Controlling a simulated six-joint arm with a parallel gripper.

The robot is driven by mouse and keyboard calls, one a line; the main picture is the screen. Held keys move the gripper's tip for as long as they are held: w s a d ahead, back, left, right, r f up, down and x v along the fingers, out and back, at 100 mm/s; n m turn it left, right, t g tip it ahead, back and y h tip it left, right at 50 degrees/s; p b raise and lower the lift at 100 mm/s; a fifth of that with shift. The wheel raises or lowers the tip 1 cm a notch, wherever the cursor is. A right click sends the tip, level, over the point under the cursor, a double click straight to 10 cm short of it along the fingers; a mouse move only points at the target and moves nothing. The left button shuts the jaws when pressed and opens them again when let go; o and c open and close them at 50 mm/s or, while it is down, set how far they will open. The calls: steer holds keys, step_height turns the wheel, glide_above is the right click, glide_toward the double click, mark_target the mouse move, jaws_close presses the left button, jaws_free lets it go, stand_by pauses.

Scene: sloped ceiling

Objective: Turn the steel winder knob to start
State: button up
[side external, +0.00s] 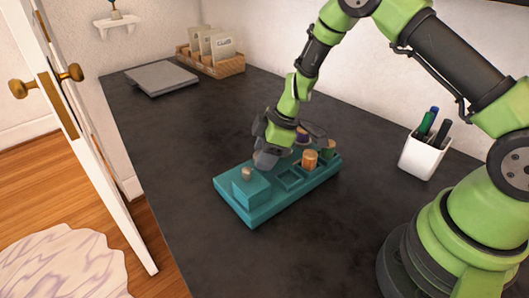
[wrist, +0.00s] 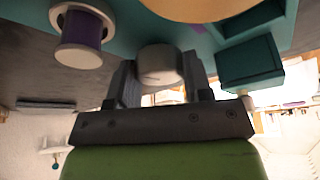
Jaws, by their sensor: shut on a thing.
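The winder is a teal base (side external: 265,208) lying on the dark counter. A pale grey steel winder knob (wrist: 158,65) sits between my two fingers in the wrist view. My gripper (side external: 266,156) is shut on the knob, low over the back of the base. In the side view my gripper hides the held knob. A purple spool (wrist: 82,36) stands left of my fingers in the wrist view. An orange spool (side external: 310,160) stands on the base in the side view. A small tan-grey knob (side external: 247,174) tops a raised teal block at the base's left end, apart from my gripper.
A white cup with pens (side external: 425,155) stands at the right. A grey flat slab (side external: 162,78) and a wooden basket of cards (side external: 210,62) lie at the back. The counter left of the base is clear. An open white door (side external: 88,160) stands beside the counter.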

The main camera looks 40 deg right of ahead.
steer(key=m+h, duration=0.1)
steer(key=m, duration=0.2)
steer(key=shift+s+m+t, duration=0.1)
steer(key=shift+m+t, duration=0.2)
steer(key=shift+t, duration=0.1)
steer(key=shift+a+m+t+h, duration=0.1)
steer(key=shift+m+t+h, duration=0.25)
steer(key=shift+m, duration=1.35)
steer(key=o, duration=0.9)
steer(key=shift+v, duration=4.95)
steer(key=shift+o, duration=0.2)
steer(key=shift+a, duration=0.2)
